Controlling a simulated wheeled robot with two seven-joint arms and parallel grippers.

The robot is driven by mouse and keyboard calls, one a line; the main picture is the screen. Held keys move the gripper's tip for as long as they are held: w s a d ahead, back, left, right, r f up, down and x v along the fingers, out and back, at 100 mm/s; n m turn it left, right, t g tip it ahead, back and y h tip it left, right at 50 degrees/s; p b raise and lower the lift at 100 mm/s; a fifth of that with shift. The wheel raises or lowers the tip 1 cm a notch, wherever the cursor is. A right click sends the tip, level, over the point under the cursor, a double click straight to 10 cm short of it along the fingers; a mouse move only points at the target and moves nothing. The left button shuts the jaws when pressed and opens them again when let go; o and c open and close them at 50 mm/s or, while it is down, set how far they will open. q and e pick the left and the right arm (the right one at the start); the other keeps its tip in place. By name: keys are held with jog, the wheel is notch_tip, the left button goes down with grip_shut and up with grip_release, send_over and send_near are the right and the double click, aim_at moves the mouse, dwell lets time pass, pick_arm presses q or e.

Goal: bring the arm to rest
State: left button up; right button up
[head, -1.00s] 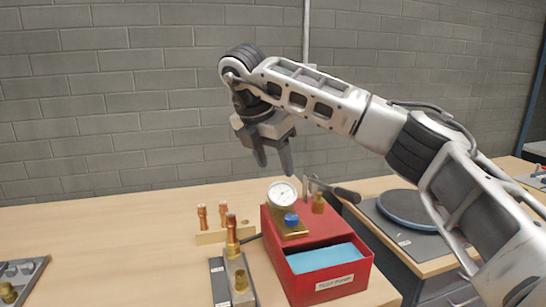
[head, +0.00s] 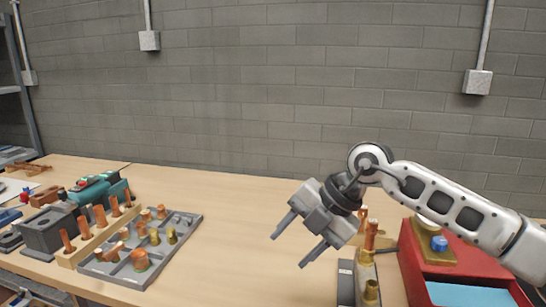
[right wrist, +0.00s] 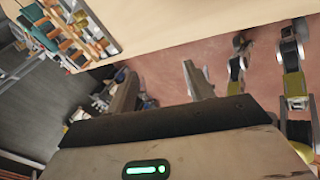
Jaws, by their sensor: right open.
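My right gripper (head: 290,240) is in the head view, right of the middle, on the arm that comes in from the right. Its two fingers are spread apart with nothing between them, so it is open and empty. It is in the air above the wooden table (head: 225,260), pointing down and to the left. In the right wrist view the gripper's body fills the bottom, and past it the table edge (right wrist: 170,40) and the floor (right wrist: 215,75) show. My left gripper is not in the head view.
A grey tray (head: 190,228) with copper and brass fittings lies left of the gripper. A red box (head: 415,262) with a brass part and blue knob stands at right, partly behind my arm. The table's middle is clear.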

jog(key=s+a+r+y, duration=0.3)
jog(key=s+a+y, duration=0.1)
jog(key=a+y, duration=0.2)
jog(key=s+a+r+y, duration=0.3)
jog(key=a+r+y, duration=0.1)
jog(key=a+y, duration=0.2)
jog(key=w+d+r+m+t+h, duration=0.1)
jog(key=w+d+m+t+h, duration=0.1)
jog(key=d+m+t, duration=0.5)
jog(key=w+d+m+t+h, duration=0.2)
jog(key=d+m+t, duration=0.1)
jog(key=m+t, duration=0.7)
jog(key=s+d+f+m+g+h, duration=0.2)
jog(key=d+f+m+h, duration=0.8)
jog(key=d+f+h, duration=0.3)
jog(key=s+d+f+m+g+h, duration=0.1)
jog(key=s+d+f+g, duration=0.2)
jog(key=s+f+g, duration=0.55)
jog(key=s+d+f+g, duration=0.2)
jog(key=s+f+g, duration=0.2)
jog(key=s+f, duration=0.8)
jog(key=w+a+f+t+y, duration=0.2)
jog(key=w+a+f+t, duration=0.1)
jog(key=a+f+t, duration=0.2)
jog(key=shift+w+f+n+t, duration=0.15)
jog(key=shift+f+n+t, duration=0.15)
jog(key=shift+f+t, duration=0.25)
